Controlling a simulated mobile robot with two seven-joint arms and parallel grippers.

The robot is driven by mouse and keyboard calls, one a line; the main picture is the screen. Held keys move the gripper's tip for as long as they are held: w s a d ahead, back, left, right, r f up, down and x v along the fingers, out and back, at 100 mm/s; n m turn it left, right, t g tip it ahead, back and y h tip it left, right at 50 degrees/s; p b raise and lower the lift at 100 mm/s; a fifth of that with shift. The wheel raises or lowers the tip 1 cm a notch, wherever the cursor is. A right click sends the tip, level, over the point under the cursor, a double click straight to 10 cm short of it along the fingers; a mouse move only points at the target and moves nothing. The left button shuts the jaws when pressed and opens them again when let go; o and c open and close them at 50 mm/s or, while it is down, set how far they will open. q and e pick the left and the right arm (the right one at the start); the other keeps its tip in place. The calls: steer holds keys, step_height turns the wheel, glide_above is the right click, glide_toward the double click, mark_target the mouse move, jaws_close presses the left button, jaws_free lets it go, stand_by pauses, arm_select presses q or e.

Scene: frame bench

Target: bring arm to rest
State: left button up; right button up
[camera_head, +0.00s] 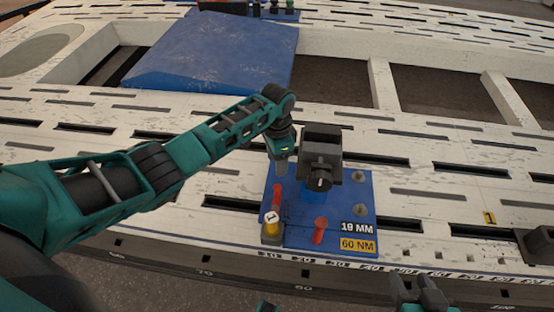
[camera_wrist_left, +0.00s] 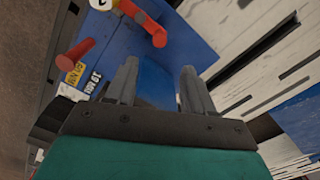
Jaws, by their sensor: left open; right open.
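My left arm reaches in from the left in the head view. In the left wrist view the two grey fingers (camera_wrist_left: 158,84) are apart, with blue surface visible behind the gap and nothing clearly gripped. My right gripper (camera_head: 420,292) shows at the bottom edge of the head view, fingers apart and empty. Much of the right arm is out of frame.
The plate lies on a white slotted frame (camera_head: 440,185). A large blue panel (camera_head: 215,50) lies behind. A dark block (camera_head: 537,245) stands at the right edge.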

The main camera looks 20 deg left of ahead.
steer(key=shift+a, duration=0.1)
arm_select(q)
steer(key=s+d+f+n+t+h, duration=0.1)
steer(key=s+d, duration=0.2)
steer(key=s, duration=0.4)
steer(key=s+d+f+h, duration=0.1)
steer(key=s+d+f, duration=0.1)
steer(key=s+d, duration=0.35)
steer(key=s+a+r+n+t+y, duration=0.1)
steer(key=s+a+r+n, duration=0.3)
steer(key=s, duration=0.5)
steer(key=s+a+r+n+t+y, duration=0.1)
steer(key=s+a+r+n+t, duration=0.1)
steer(key=s+a+r, duration=0.5)
steer(key=w+d+f+t+h, duration=0.3)
steer(key=w+d+f+t, duration=0.3)
steer(key=w+d+t, duration=0.15)
step_height(320, 180, up, 8)
steer(key=a+y+p, duration=0.1)
steer(key=a+p, duration=0.1)
steer(key=p, duration=1)
steer(key=shift+s+r+g+p, duration=0.25)
steer(key=shift+s+g+p, duration=0.05)
steer(key=shift+s+g, duration=0.1)
arm_select(e)
step_height(320, 180, up, 8)
steer(key=s+d+h, duration=0.1)
steer(key=d, duration=0.2)
steer(key=shift+s+r, duration=0.25)
